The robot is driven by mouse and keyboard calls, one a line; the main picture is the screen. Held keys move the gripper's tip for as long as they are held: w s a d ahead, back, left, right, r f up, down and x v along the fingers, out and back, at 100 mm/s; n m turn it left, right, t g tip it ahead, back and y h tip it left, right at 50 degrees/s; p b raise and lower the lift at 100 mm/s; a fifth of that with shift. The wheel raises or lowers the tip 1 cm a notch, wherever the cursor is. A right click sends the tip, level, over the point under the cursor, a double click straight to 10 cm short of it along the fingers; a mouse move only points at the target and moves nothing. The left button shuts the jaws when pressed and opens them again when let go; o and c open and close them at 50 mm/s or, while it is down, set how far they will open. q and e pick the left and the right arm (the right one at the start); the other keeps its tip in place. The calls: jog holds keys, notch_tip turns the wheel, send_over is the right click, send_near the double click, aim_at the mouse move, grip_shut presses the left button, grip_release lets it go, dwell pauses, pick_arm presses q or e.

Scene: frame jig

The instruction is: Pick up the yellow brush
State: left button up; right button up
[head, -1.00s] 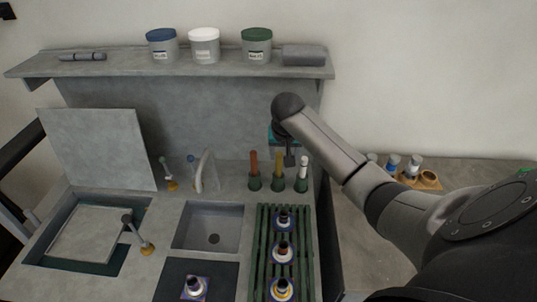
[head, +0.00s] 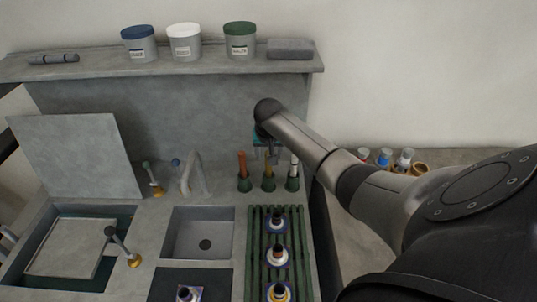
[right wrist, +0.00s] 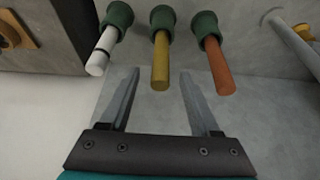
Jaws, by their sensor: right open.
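The yellow brush (head: 268,170) stands upright in a green holder, between an orange-red brush (head: 242,165) and a white one (head: 294,168). In the right wrist view the yellow brush (right wrist: 160,62) points its free end toward my gripper. My right gripper (right wrist: 156,80) is open, with one finger on each side of the yellow brush's line. The yellow brush's end reaches between the fingertips, and no finger appears to touch it. In the head view my right gripper (head: 272,155) is partly hidden by its arm, right at the brushes. My left gripper is not in view.
The white brush (right wrist: 102,50) and orange brush (right wrist: 221,70) stand close on either side. A shelf (head: 200,68) with jars is above.

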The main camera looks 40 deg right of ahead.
jog(key=shift+w+d+f, duration=0.1)
jog(key=shift+f, duration=0.15)
grip_shut()
dwell(0.4)
